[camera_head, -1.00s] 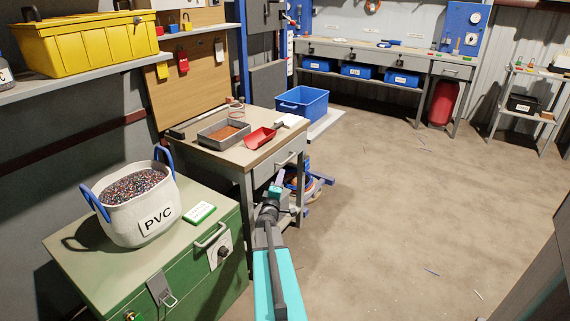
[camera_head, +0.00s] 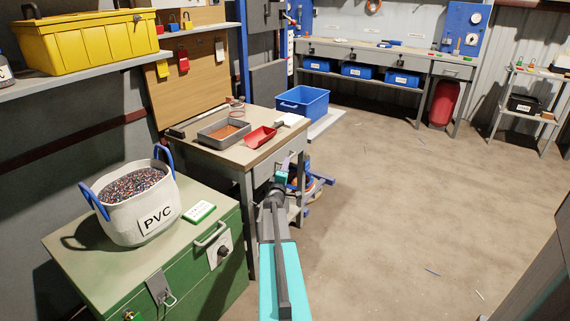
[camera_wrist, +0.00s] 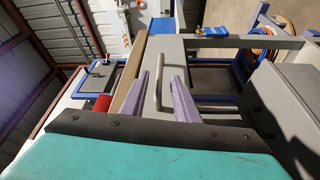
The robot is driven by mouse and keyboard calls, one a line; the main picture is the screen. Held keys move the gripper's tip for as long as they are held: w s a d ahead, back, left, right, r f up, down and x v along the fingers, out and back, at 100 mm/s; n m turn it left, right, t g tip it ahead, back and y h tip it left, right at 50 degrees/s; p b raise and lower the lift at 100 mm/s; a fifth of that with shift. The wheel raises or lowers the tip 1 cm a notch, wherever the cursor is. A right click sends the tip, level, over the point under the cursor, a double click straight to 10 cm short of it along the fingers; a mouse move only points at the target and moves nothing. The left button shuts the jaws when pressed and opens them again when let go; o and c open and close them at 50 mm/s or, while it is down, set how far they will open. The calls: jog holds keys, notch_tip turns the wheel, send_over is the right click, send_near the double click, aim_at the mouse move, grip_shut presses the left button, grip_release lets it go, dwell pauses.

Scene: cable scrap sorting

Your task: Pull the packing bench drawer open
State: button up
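The packing bench drawer (camera_head: 264,172) is a grey front under the wooden bench top (camera_head: 262,152), and it looks closed. My gripper (camera_head: 287,164) is at the drawer front and covers most of the handle in the head view. In the wrist view, the grey bar handle (camera_wrist: 158,83) stands out from the drawer front (camera_wrist: 171,62). My gripper's two pale purple fingers (camera_wrist: 160,84) are apart, one on each side of the handle. I see gaps between fingers and handle; whether the fingertips reach past the bar is unclear.
A grey tray (camera_head: 223,131) and red scoop (camera_head: 260,137) sit on the bench. A green chest (camera_head: 190,270) bearing a PVC bag (camera_head: 140,212) stands nearer on the left. A blue bin (camera_head: 303,102) is behind the bench. The floor (camera_head: 400,210) to the right is mostly clear.

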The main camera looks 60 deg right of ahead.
jog(key=shift+x, duration=2.6)
jog(key=shift+c, duration=0.3)
grip_shut()
